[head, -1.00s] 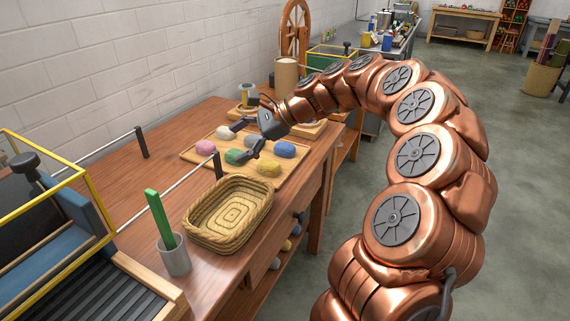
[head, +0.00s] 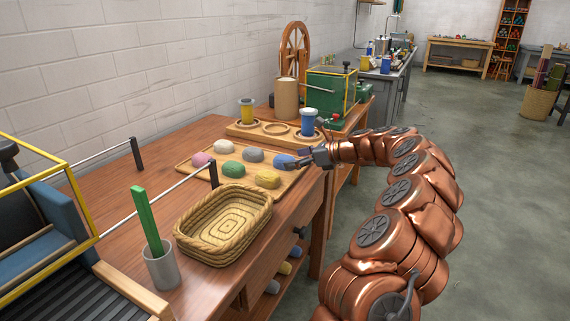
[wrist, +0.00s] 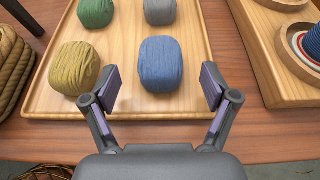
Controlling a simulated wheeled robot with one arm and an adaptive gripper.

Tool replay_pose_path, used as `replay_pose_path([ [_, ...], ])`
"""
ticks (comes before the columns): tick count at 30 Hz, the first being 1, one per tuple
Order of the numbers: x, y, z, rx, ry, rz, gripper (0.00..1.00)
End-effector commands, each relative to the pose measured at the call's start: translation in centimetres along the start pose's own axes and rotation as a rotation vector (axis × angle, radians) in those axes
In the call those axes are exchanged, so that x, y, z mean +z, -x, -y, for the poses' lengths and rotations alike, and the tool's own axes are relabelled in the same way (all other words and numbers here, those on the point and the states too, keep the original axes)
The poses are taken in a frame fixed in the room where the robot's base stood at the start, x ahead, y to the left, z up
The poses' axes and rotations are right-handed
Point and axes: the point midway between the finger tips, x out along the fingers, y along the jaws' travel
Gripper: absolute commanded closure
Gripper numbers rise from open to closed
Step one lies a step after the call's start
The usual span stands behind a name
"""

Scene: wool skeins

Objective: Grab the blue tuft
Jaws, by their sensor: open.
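The blue tuft (wrist: 161,65) is a rounded wool bundle on the wooden tray (wrist: 130,110). In the wrist view it lies ahead of my gripper (wrist: 160,85), roughly centred between the two open fingers. The fingers are apart from it and nothing is held. In the head view my gripper (head: 301,163) is at the tray's right end, beside the blue tuft (head: 284,161), partly covering it. A yellow tuft (wrist: 75,68) sits just left of the left finger. Green (wrist: 95,12) and grey (wrist: 160,10) tufts lie farther back.
A woven basket (head: 224,222) stands in front of the tray. A wooden board with round recesses (head: 275,130) holds a yellow spool (head: 246,110) and a blue spool (head: 308,121) behind it. White and pink tufts share the tray.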

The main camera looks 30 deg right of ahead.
Motion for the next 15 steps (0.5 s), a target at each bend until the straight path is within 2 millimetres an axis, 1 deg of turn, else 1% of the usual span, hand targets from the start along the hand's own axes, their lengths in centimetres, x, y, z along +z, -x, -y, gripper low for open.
replay_pose_path([
  [6, -0.3, -3.2, 0.1, 0.005, 0.000, -0.002, 0.14],
  [9, -0.2, -4.3, 0.0, 0.006, 0.000, -0.002, 0.14],
  [15, 0.0, -4.5, 0.1, 0.004, 0.001, -0.001, 0.14],
])
